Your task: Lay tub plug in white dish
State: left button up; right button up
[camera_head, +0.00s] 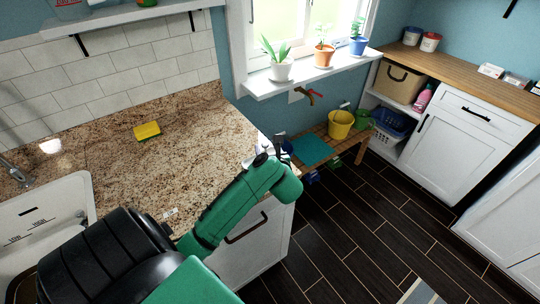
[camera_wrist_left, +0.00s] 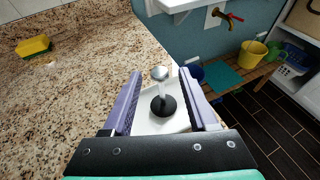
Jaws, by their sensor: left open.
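The tub plug (camera_wrist_left: 163,105) has a black round base, a pale stem and a silver knob on top. In the left wrist view it stands upright over the white dish (camera_wrist_left: 146,123), between my fingers and apart from both. It looks set down inside the dish. My left gripper (camera_wrist_left: 160,76) is open, with one purple finger on each side of the plug. In the head view the left gripper (camera_head: 268,150) is at the counter's right end, and my arm hides most of the dish and plug there. My right gripper is not in view.
The granite counter (camera_head: 195,135) is mostly clear, with a yellow sponge (camera_head: 147,131) at the back and a sink (camera_head: 40,225) at the left. The counter's edge is close by the dish. A windowsill with potted plants (camera_head: 281,68) and a wooden bench (camera_head: 318,150) lie beyond.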

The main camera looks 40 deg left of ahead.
pick_arm(q)
jog(key=b+v, duration=0.1)
jog(key=v, duration=0.5)
jog(key=shift+r, duration=0.1)
